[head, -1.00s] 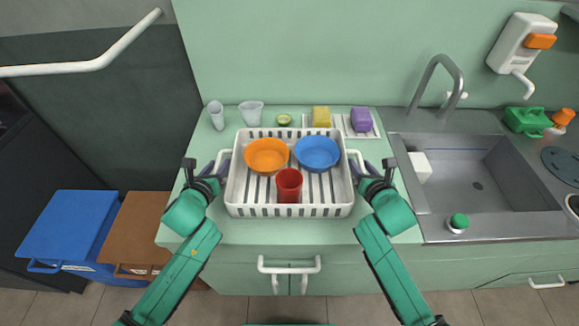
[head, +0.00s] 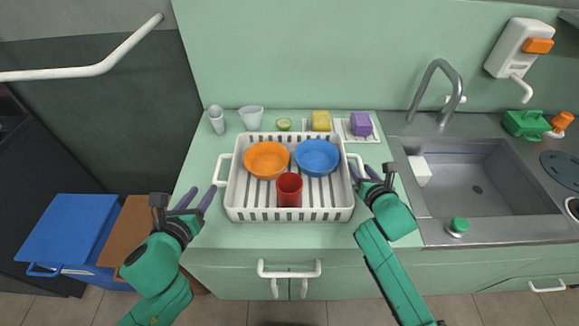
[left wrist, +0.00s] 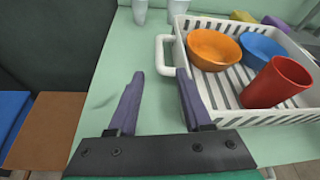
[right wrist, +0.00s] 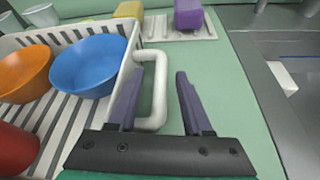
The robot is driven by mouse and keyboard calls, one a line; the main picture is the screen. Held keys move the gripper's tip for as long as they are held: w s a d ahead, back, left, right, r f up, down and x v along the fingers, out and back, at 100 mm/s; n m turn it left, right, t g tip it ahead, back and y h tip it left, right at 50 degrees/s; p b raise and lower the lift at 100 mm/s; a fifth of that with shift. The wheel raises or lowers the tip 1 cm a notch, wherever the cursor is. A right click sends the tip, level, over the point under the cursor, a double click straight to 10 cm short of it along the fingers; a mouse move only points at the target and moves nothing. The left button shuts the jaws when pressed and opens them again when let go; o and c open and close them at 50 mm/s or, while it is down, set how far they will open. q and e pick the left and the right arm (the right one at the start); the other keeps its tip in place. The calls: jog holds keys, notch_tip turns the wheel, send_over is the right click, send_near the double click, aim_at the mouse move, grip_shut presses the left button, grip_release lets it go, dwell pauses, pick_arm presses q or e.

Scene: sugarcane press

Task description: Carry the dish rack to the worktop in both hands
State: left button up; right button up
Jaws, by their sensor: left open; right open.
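The white dish rack (head: 244,213) rests on the green worktop (head: 220,236). It holds an orange bowl (head: 266,160), a blue bowl (head: 317,157) and a red cup (head: 289,189). My left gripper (head: 188,200) is open and empty, to the left of the rack and apart from its left handle (head: 221,170); that handle also shows in the left wrist view (left wrist: 161,55). My right gripper (head: 366,175) is open at the rack's right handle. In the right wrist view the right handle (right wrist: 155,112) passes beside the left finger and lies partly between the fingers.
Two pale cups (head: 251,118), a green round item (head: 283,125), a yellow sponge (head: 320,121) and a purple block (head: 361,124) stand behind the rack. The sink (head: 465,180) is to the right. Blue (head: 75,225) and brown boxes stand at the lower left.

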jog(key=v, duration=1.1)
jog(key=shift+s, duration=0.15)
jog(key=shift+s+r, duration=0.2)
jog(key=shift+s, duration=0.05)
pick_arm(q)
jog(key=p+v, duration=0.2)
jog(key=v, duration=0.5)
jog(key=shift+s+r, duration=0.15)
jog(key=shift+s, duration=0.1)
pick_arm(e)
jog(key=shift+r, duration=0.95)
